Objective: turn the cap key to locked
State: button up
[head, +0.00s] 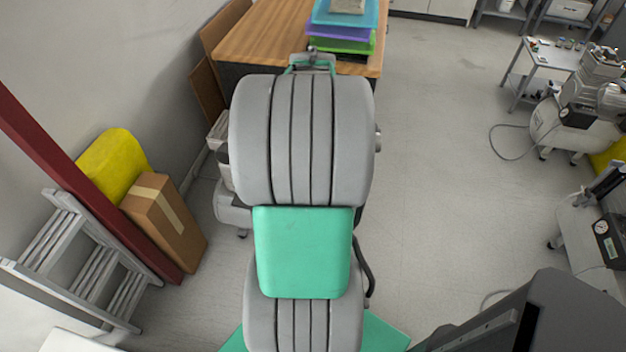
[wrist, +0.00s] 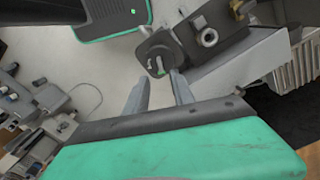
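In the wrist view, the cap key (wrist: 157,64) looks like a small pale grip on a dark round cap (wrist: 151,49), fixed to a dark box. A small green mark shows by its lower end. My gripper (wrist: 160,77) is open, with its two grey fingers apart and nothing held between them. The fingertips point at the cap, with the key in line with the gap between them. I cannot tell whether either finger touches the cap. The key looks slightly tilted; no lock marking is readable. The head view shows neither key nor gripper; my own arm blocks the middle.
A wooden table (head: 262,38) with stacked coloured trays (head: 343,36) stands at the back. A ladder (head: 82,262), a cardboard box (head: 166,222) and a yellow item (head: 111,164) line the left wall. Compressors (head: 570,125) stand at right. Open floor (head: 450,190) lies between.

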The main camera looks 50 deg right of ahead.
jog(key=shift+f, duration=0.35)
notch_tip(320, 180, down, 7)
jog(key=shift+f+p, duration=0.1)
jog(key=shift+p, duration=0.35)
jog(key=shift+c, duration=0.3)
grip_shut()
